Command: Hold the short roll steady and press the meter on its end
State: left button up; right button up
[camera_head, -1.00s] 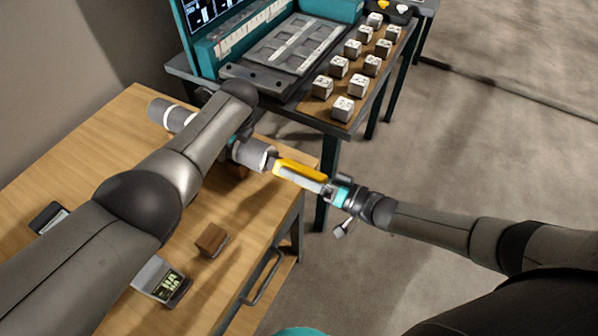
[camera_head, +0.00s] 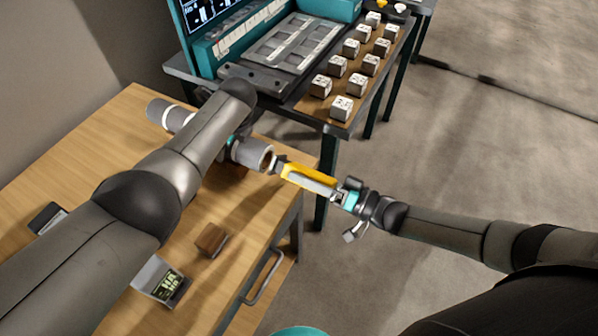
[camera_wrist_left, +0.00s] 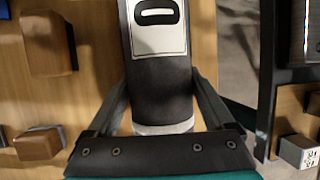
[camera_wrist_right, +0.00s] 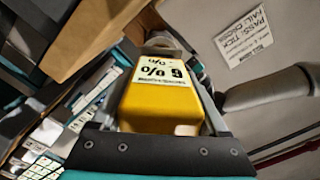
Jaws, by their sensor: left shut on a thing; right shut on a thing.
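The grey roll (camera_head: 256,154) lies above the wooden table, its open end facing right with a brownish rim. My left gripper (camera_head: 232,143) is shut around it, partly hidden by my arm. In the left wrist view the dark roll (camera_wrist_left: 162,95) sits between both fingers, with a white label at the top. My right gripper (camera_head: 342,192) is shut on the yellow meter (camera_head: 310,176). The meter's dark tip (camera_head: 280,165) points at the roll's end, with a small gap visible. In the right wrist view the meter (camera_wrist_right: 160,108) shows an upside-down percent reading.
A grey roll part with a white band (camera_head: 168,115) shows left of my arm; I cannot tell whether it joins the held roll. A brown block (camera_head: 211,240) and a small display (camera_head: 160,281) are on the table (camera_head: 110,130). Several white-topped cubes (camera_head: 342,107) stand behind.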

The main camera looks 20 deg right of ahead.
jog(key=shift+v, duration=2.15)
pick_arm(q)
jog(key=o, duration=1.4)
jog(key=shift+r, duration=0.15)
jog(key=shift+v, duration=5.85)
pick_arm(e)
jog(key=shift+d, duration=0.1)
